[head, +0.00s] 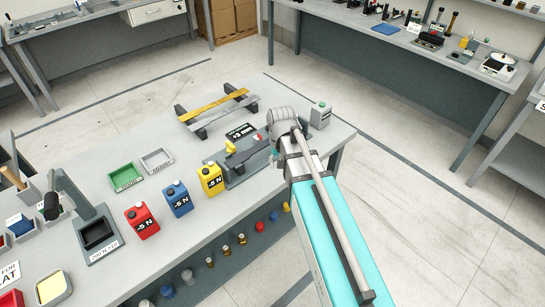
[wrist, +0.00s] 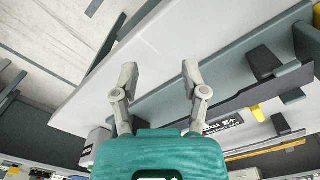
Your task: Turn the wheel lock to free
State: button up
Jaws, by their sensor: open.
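No wheel lock can be made out for certain in either view. A grey bench fixture (head: 238,172) with a yellow knob (head: 231,147) on top and a small red-and-white part stands near the bench's right end, partly behind my arm in the head view. My gripper (wrist: 157,72) shows in the wrist view with its two grey fingers spread apart and nothing between them. It is over the bench's right part; in the head view my arm mostly hides it. A black "+3 mm" label (head: 240,131) lies beside the fixture.
Yellow (head: 210,180), blue (head: 178,199) and red (head: 142,221) canisters stand left of the fixture. A dark rack with a yellow bar (head: 213,105) lies behind it. A grey box with a green button (head: 320,116) stands at the bench's right end. Green (head: 126,177) and grey trays lie left.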

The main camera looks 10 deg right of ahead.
jog(key=s+d+f+b, duration=0.3)
jog(key=s+d, duration=0.1)
jog(key=s, duration=0.3)
jog(key=shift+d+f+n, duration=0.2)
jog(key=shift+d+n, duration=0.1)
jog(key=s, duration=0.1)
jog(key=s+d, duration=0.1)
jog(key=shift+s+d, duration=0.3)
jog(key=shift+s, duration=0.1)
